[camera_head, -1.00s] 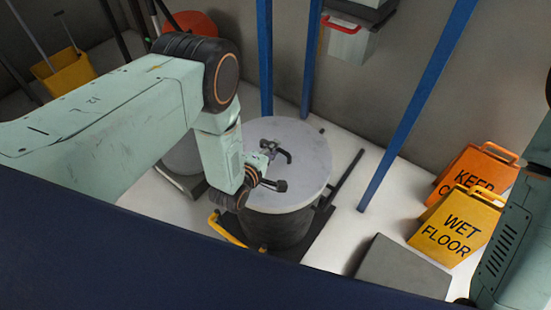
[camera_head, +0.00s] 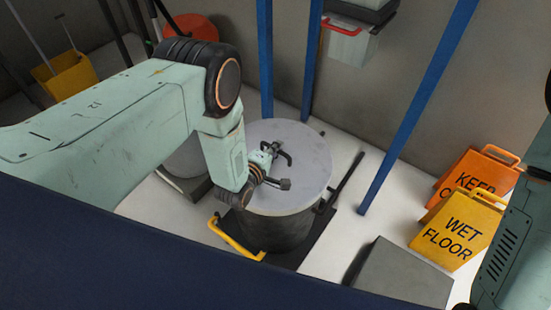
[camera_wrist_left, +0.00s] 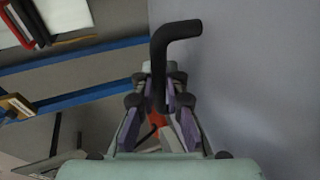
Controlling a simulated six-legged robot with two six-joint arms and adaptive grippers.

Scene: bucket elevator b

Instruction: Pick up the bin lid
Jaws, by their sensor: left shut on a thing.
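The bin lid (camera_head: 305,160) is a round pale grey disc on top of a dark round bin (camera_head: 275,228) in the middle of the head view. A black bent handle stands on the lid, and it shows large in the left wrist view (camera_wrist_left: 178,32). My left gripper (camera_head: 272,155) is at the lid's centre and is shut on this handle; the left wrist view shows its fingers (camera_wrist_left: 160,95) on both sides of it. In the wrist view the lid fills the right side. My right gripper is out of view; only part of my right arm shows at the right edge.
Blue posts (camera_head: 415,105) stand behind and right of the bin. A yellow wet floor sign (camera_head: 458,228) and an orange sign (camera_head: 478,175) stand at right. A grey box (camera_head: 405,275) lies in front of them. A yellow bucket (camera_head: 65,78) stands far left.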

